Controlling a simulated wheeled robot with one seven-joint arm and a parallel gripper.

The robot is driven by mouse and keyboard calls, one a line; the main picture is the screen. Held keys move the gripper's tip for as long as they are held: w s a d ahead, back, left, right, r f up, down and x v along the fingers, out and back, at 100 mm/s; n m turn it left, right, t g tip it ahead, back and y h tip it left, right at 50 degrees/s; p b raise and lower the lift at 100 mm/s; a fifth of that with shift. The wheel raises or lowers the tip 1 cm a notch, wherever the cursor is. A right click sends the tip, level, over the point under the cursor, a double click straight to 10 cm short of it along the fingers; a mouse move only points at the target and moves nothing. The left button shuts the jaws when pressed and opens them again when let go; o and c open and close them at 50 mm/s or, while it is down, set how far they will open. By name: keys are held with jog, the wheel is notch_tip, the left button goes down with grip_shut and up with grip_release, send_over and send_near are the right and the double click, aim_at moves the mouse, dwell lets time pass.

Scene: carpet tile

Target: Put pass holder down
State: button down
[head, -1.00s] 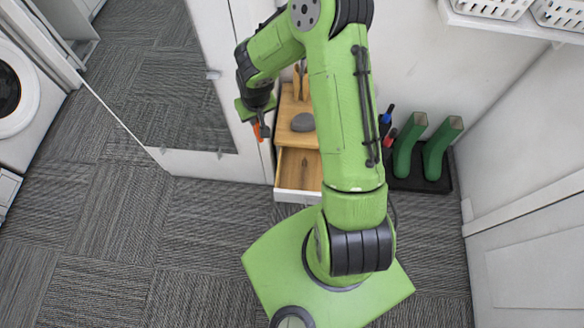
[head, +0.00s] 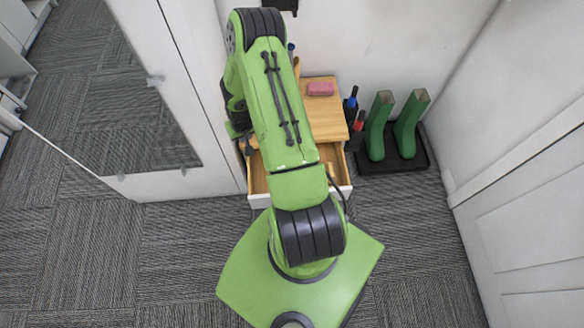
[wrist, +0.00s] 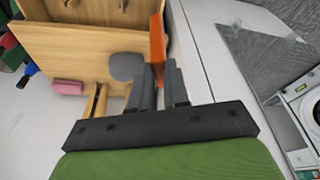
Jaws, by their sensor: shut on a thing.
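The pass holder appears as a thin orange piece (wrist: 157,42) in the wrist view, standing between the grey fingers of my gripper (wrist: 159,70), which is shut on it. It is held up beside the edge of a wooden cabinet (wrist: 75,45), close to a rounded grey stone-like thing (wrist: 127,66). I cannot tell whether it touches either. In the head view my green arm covers most of the gripper, and the orange piece does not show. The wooden cabinet (head: 322,115) stands against the wall there, with its drawer (head: 258,180) pulled open below.
A pink block (head: 320,89) lies on the cabinet top. Dark bottles (head: 350,106) stand right of it, then green boots (head: 409,122) on a black tray (head: 395,163). A white panel (head: 190,85) stands close on the left. The carpet (head: 90,260) at front left is clear.

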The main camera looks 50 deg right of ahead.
jog(key=s+d+f+m+b, duration=0.2)
jog(key=s+d+f+b, duration=0.4)
jog(key=f, duration=0.5)
jog(key=s+d+f+m+b, duration=0.25)
jog(key=s+d+f, duration=0.35)
jog(key=f, duration=0.5)
notch_tip(320, 180, down, 10)
jog(key=s+h+b, duration=0.1)
jog(key=b, duration=0.2)
jog(key=shift+a+r+n+g+b, duration=0.15)
jog(key=shift+a+n+g+b, duration=0.15)
jog(key=shift+n+b, duration=0.1)
jog(key=c, duration=1.6)
grip_release()
jog(key=shift+f, duration=0.2)
jog(key=o, duration=0.5)
jog(key=shift+r, duration=0.1)
